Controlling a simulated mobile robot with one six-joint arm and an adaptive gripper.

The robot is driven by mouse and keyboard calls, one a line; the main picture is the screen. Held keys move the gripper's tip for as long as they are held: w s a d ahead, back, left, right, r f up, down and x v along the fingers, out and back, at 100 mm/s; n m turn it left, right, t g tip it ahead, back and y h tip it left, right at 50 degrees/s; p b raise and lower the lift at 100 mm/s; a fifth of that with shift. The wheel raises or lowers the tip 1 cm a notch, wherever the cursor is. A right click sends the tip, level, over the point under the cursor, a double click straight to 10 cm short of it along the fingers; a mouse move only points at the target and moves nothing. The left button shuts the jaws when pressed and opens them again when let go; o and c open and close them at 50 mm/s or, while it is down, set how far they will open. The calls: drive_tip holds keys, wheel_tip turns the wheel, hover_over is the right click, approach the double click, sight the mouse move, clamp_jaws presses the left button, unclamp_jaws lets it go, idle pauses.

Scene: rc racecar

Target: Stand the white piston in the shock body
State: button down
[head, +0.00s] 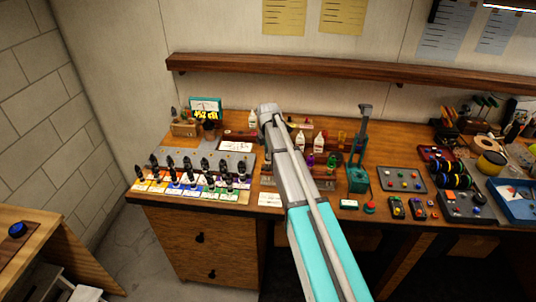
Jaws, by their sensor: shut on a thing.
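My arm reaches up from the bottom over the workbench (226,207), and its grey and turquoise links cover the middle of the bench. My gripper is hidden behind these links. I cannot make out the white piston. A low wooden rack (319,184) just right of the arm holds small upright parts, among them a purple one (311,160) and a green one (331,160). At this size I cannot tell whether one of them is the shock body.
White bottles (319,142) stand behind the rack. A teal press (357,178) rises to its right. Several dark-capped bottles on coloured cards (184,187) fill the bench's left side. Trays and tools crowd the right. A wooden shelf (350,75) runs along the wall above.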

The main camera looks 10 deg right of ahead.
drive_tip(key=c, duration=0.6)
unclamp_jaws()
drive_tip(key=shift+o, duration=0.2)
drive_tip(key=shift+r, duration=0.2)
wheel_tip(320, 180, up, 12)
drive_tip(key=p, duration=1.2)
drive_tip(key=shift+f, duration=0.2)
idle(0.3)
drive_tip(key=s+f+m+b, duration=0.4)
drive_tip(key=s+m, duration=0.3)
drive_tip(key=s, duration=0.2)
drive_tip(key=s+f+m+b, duration=0.5)
drive_tip(key=s+m, duration=0.2)
drive_tip(key=s, duration=0.3)
drive_tip(key=s+d+f+m+b, duration=0.1)
drive_tip(key=s+f+m+b, duration=0.3)
drive_tip(key=s+m, duration=0.3)
drive_tip(key=s+b, duration=0.1)
drive_tip(key=s, duration=0.2)
drive_tip(key=shift+f+m, duration=0.4)
